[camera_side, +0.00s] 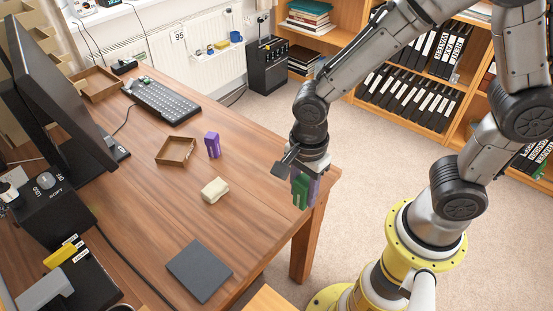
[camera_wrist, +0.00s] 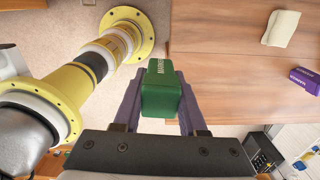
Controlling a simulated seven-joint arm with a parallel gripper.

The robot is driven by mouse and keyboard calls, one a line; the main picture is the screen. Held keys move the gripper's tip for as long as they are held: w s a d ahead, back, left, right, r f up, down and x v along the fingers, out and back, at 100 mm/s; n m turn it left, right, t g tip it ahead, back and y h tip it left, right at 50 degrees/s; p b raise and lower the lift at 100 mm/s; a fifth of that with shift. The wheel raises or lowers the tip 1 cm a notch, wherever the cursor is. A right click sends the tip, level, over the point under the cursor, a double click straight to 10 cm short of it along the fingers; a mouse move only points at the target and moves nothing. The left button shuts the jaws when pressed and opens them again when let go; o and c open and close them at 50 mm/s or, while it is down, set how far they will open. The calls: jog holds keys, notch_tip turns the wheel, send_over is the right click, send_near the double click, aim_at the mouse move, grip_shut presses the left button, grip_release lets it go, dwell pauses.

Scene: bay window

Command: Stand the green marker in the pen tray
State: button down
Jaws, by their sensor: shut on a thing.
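My gripper (camera_side: 304,186) is shut on the green marker (camera_side: 300,193), a thick block-like piece, and holds it upright near the table's right corner. In the wrist view the marker (camera_wrist: 161,90) sits between the two purple-grey fingers of my gripper (camera_wrist: 160,98), with white lettering on its end. A small, open brown tray (camera_side: 176,150), which looks like the pen tray, lies on the table, left of my gripper. It looks empty and is not in the wrist view. A purple marker (camera_side: 212,145) stands upright just right of the tray; the wrist view shows it too (camera_wrist: 306,80).
A cream block or folded cloth (camera_side: 215,190) lies between the tray and a grey flat pad (camera_side: 199,270). A keyboard (camera_side: 163,100), a larger brown tray (camera_side: 97,84) and a monitor (camera_side: 50,90) occupy the table's far left. The wood between my gripper and the purple marker is clear.

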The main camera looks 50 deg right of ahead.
aim_at(303, 199)
jog(key=w+d+f+n, duration=0.3)
jog(key=w+d+n, duration=0.35)
jog(key=n, duration=0.25)
jog(key=w+d+f+n, duration=0.3)
jog(key=w+d+n, duration=0.2)
jog(key=w+n, duration=0.4)
jog(key=s+a+r+m, duration=0.2)
jog(key=s+a+m, duration=0.2)
jog(key=s+m, duration=0.1)
jog(key=s+a+r+m, duration=0.3)
jog(key=s+a+m, duration=0.2)
jog(key=s+m, duration=0.1)
jog(key=s+a+r+m, duration=0.2)
jog(key=s+a+m, duration=0.2)
jog(key=s+m, duration=0.2)
jog(key=shift+a+r, duration=0.15)
jog(key=shift+a, duration=0.2)
jog(key=shift+s+a, duration=0.1)
jog(key=shift+a, duration=0.15)
